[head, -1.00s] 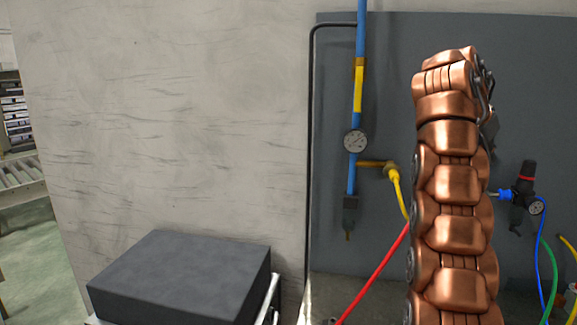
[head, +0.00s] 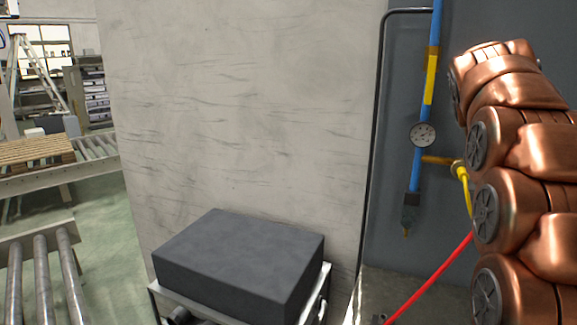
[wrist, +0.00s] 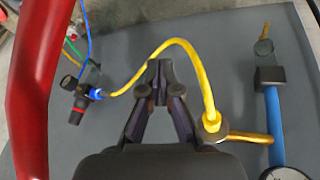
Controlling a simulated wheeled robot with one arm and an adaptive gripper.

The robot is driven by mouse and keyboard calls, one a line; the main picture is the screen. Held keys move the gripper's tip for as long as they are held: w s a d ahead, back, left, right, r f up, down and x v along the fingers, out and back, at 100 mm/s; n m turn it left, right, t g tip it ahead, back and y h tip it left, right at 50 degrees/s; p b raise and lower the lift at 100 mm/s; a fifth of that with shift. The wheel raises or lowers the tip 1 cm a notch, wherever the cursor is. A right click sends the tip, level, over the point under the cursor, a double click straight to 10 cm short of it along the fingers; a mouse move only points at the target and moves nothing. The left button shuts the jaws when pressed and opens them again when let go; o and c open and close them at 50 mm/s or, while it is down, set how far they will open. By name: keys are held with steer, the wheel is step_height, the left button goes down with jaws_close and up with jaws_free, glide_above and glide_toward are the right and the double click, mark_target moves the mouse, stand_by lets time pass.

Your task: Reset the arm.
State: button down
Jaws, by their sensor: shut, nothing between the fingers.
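My gripper (wrist: 160,68) shows in the wrist view with its dark fingers drawn together at the tips, shut and empty. It is in front of the grey panel (wrist: 235,45), with a yellow hose (wrist: 190,52) curving just beyond the fingertips. I cannot tell how close the hose is. In the head view, my copper-coloured arm stands raised and bent at the right edge, and my gripper is not visible there.
A blue pipe (head: 417,160) with a gauge (head: 423,134) and a red hose (head: 432,277) is beside my arm. A dark box (head: 235,262) sits on a cart at the bottom. Roller conveyors (head: 42,270) and open floor lie left. A thick red tube (wrist: 30,85) crosses the wrist view's left side.

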steer(key=s+a+f+n+g+y, duration=0.1)
steer(key=s+a+f+n, duration=0.3)
steer(key=s+a+f, duration=0.8)
steer(key=s+a+f+n+g+y, duration=0.2)
steer(key=s+a+f+n+y, duration=0.2)
steer(key=s+a+f, duration=0.8)
steer(key=s+a+n, duration=0.1)
steer(key=s+a, duration=0.2)
steer(key=s, duration=0.3)
steer(key=shift+a+f, duration=0.35)
steer(key=shift+f, duration=0.05)
